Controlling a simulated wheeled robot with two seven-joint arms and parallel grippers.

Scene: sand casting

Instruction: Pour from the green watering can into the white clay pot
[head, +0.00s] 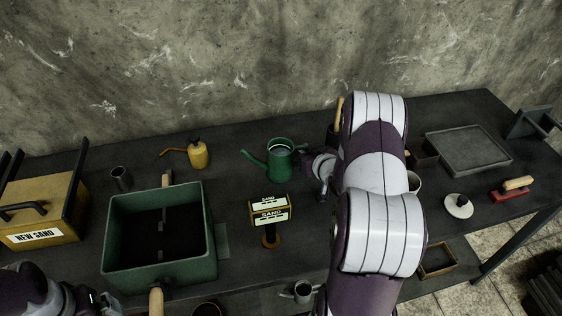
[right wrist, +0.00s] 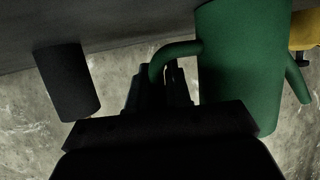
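The green watering can (head: 279,160) stands upright on the dark table, its spout pointing left. In the right wrist view the can (right wrist: 240,70) is at the right, with its curved handle (right wrist: 178,50) reaching to my right gripper (right wrist: 162,85). In the head view my right gripper (head: 318,176) is at the can's right side, by the handle. Its fingers are dark, and whether they are closed on the handle is unclear. A whitish vessel (head: 414,182), possibly the white clay pot, is mostly hidden behind my right arm. My left arm shows at the lower left; its fingers are unclear.
A yellow oil can (head: 198,154) and a dark cup (head: 121,178) stand left of the can. A green box frame (head: 208,230), a sand sign (head: 270,215) and a yellow sand box (head: 45,222) are nearer. A grey tray (head: 468,150) and a red brush (head: 512,190) lie right.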

